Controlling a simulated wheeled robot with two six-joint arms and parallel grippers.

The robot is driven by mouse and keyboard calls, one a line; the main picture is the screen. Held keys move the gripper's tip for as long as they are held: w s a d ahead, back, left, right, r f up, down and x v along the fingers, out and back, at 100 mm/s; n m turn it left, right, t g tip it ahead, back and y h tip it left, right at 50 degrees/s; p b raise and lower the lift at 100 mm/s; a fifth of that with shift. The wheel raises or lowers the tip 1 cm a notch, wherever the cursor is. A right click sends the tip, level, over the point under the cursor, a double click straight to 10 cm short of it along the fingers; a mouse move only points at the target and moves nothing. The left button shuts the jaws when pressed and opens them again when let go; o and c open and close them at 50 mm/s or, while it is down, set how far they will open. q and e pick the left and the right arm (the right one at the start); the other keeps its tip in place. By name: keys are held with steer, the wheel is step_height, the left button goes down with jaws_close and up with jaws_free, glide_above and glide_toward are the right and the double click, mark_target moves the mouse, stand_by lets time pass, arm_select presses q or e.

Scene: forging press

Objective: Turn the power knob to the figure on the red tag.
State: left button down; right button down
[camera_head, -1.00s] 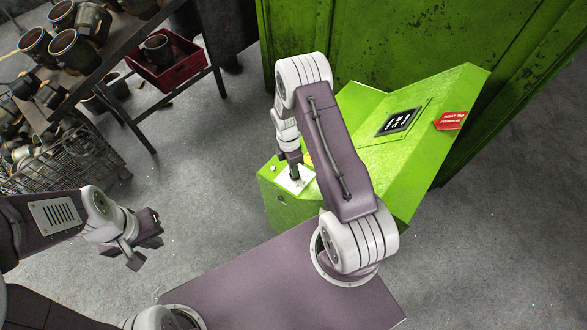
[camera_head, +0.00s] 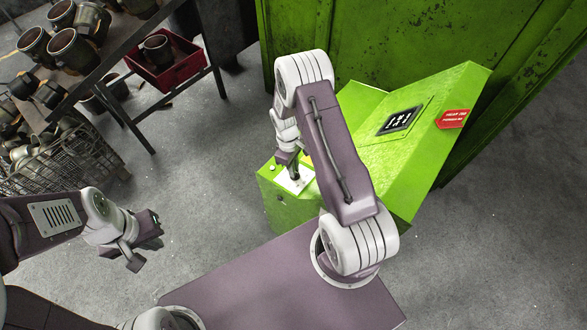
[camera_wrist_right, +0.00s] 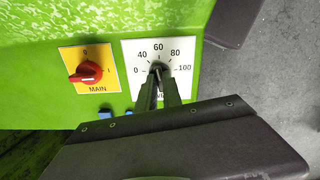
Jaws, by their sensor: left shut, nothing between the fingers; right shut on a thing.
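The power knob (camera_wrist_right: 157,66) sits on a white dial plate (camera_wrist_right: 131,55) with figures running round to 100. My right gripper (camera_wrist_right: 158,77) is shut on the knob; its fingers hide most of it and the lower dial. The knob's top lies just under the 60, but its exact setting is hard to read. In the head view my right gripper (camera_head: 293,174) reaches down to the white plate (camera_head: 297,185). The red tag (camera_head: 453,118) hangs on the console's right edge; its small writing is not legible. My left gripper (camera_head: 136,257) is shut and empty over the floor.
The green console (camera_head: 390,165) has a dark display (camera_head: 399,121). A rack and wire basket (camera_head: 75,160) stand left; floor between is clear.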

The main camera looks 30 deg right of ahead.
steer(key=shift+w+m, duration=0.1)
steer(key=shift+m, duration=0.8)
steer(key=shift+r, duration=0.1)
steer(key=c, duration=1.5)
jaws_free()
step_height(320, 180, up, 9)
steer(key=w+b, duration=0.1)
steer(key=shift+a, duration=0.25)
